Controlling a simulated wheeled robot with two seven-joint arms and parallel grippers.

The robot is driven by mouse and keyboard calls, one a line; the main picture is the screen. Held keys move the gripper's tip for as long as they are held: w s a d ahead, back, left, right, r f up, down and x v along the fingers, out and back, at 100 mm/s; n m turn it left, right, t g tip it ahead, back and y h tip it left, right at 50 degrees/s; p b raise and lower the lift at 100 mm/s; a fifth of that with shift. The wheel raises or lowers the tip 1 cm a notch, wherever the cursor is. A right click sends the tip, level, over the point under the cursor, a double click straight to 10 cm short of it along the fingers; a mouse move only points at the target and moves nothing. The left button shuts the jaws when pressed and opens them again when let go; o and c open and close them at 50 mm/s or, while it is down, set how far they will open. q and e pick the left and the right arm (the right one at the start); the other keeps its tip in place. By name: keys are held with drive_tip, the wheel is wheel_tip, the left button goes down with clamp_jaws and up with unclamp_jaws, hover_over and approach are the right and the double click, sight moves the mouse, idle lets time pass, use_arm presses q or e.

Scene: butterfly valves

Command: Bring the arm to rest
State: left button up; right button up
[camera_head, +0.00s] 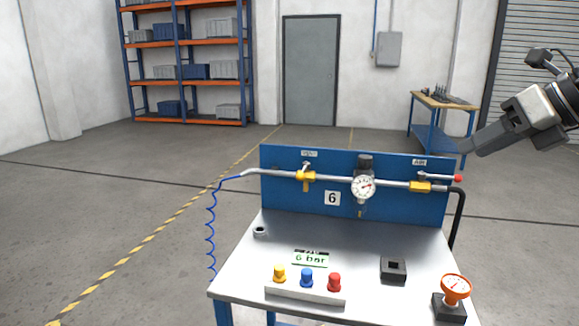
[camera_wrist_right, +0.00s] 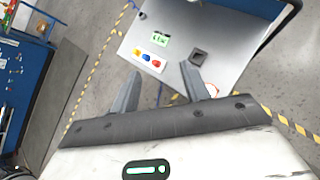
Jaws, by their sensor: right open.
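My right gripper (camera_head: 476,146) is at the upper right in the head view, raised clear of the bench, with its fingers pointing down and left. In the right wrist view its two fingers (camera_wrist_right: 163,85) stand apart with nothing between them. My left gripper is in neither view. The bench (camera_head: 300,236) carries a blue panel (camera_head: 285,205) with a pipe, a gauge (camera_head: 363,187), a yellow valve (camera_head: 306,176) on the left and a yellow valve (camera_head: 420,186) with a red-tipped lever on the right.
A wooden-topped worktable (camera_head: 443,101) stands behind at the right, shelves (camera_head: 186,71) at the back left. The floor left of the bench is clear.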

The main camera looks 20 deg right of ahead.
drive_tip(key=w+a+f+m+t+y+b, duration=0.15)
drive_tip(key=a+f+m, duration=0.35)
drive_tip(key=f, duration=0.5)
drive_tip(key=a+f+m+t+y+b, duration=0.1)
drive_tip(key=a+f+m+t+y, duration=0.15)
drive_tip(key=a+f+m, duration=0.55)
drive_tip(key=a+f+m+t+y+b, duration=0.1)
drive_tip(key=a+f+m+y, duration=0.15)
drive_tip(key=f, duration=0.95)
use_arm(q)
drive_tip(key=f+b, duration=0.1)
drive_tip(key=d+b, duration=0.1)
drive_tip(key=b, duration=0.1)
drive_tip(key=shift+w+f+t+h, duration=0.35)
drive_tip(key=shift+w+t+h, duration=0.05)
use_arm(e)
drive_tip(key=s+a+f+m+g+h, duration=0.1)
drive_tip(key=s+a+f+m+h, duration=0.1)
drive_tip(key=s+a+f+m, duration=0.2)
drive_tip(key=s+a+f+m+g+h, duration=0.1)
drive_tip(key=s+a+f+m+h, duration=0.2)
drive_tip(key=s+f+m, duration=0.3)
drive_tip(key=s+a+f+m+g+h, duration=0.1)
drive_tip(key=s+a+f+m, duration=0.4)
drive_tip(key=f+m, duration=0.5)
drive_tip(key=shift+s+a+f+h, duration=0.15)
drive_tip(key=shift+a+f+h, duration=0.15)
drive_tip(key=shift+f+h, duration=0.4)
